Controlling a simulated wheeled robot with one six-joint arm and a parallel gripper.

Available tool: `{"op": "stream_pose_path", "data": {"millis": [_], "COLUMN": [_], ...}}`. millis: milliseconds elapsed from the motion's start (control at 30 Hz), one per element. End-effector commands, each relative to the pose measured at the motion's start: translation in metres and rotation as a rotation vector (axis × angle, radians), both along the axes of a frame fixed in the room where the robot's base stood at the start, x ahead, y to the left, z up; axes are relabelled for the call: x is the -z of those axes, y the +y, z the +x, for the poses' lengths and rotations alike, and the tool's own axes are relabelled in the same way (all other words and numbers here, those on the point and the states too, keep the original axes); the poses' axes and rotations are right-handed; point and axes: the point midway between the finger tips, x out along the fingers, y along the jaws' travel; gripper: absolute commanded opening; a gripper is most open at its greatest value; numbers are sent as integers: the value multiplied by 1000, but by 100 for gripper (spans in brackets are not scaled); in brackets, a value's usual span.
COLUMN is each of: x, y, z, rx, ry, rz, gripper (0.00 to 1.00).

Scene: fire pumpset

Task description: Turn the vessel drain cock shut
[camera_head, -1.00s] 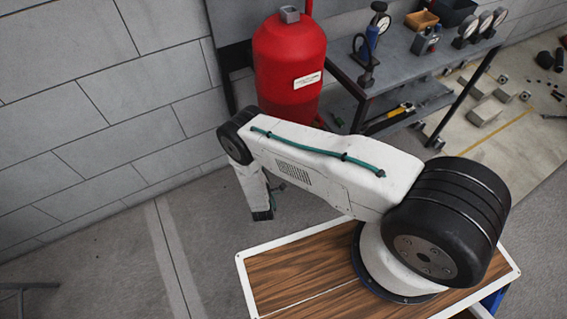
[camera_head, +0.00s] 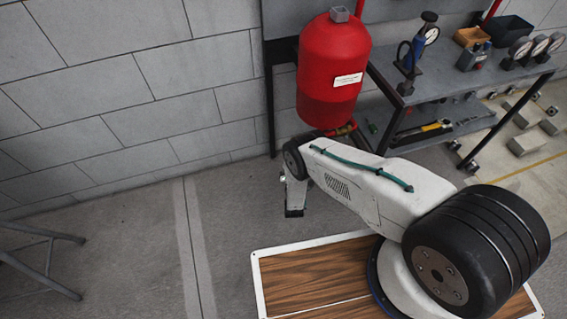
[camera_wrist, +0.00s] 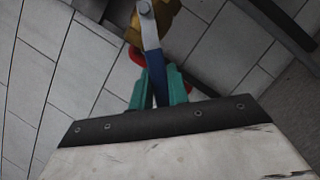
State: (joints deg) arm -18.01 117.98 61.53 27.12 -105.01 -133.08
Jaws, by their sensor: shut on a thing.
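The red vessel (camera_head: 333,62) stands upright at the back wall in the head view. Its underside is partly hidden behind my arm. In the wrist view the drain cock shows a brass body (camera_wrist: 168,20) and a lever with a blue grip (camera_wrist: 156,70) and a bare metal upper part. The lever runs down from the body between the teal fingers of my gripper (camera_wrist: 158,82). My gripper is shut on the blue grip. My gripper's fingers and the cock's lever are not clearly visible in the head view.
A grey bench (camera_head: 445,85) with gauges and small bins stands right of the vessel. A wood-topped surface (camera_head: 320,275) lies under my arm's base. A metal stand (camera_head: 45,255) is at the left. Floor between them is clear.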

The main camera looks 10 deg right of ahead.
Motion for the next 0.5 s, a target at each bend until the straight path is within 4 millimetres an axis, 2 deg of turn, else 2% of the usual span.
{"op": "stream_pose_path", "data": {"millis": [100, 400, 433, 500], "x": [-4, -4, -4, -4], "y": [-6, -5, -5, -4], "z": [4, 5, 5, 4], "rx": [15, 15, 15, 13], "ry": [-11, -12, -13, -12], "rz": [-6, -5, -5, -5], "gripper": [0, 0, 20, 39]}}
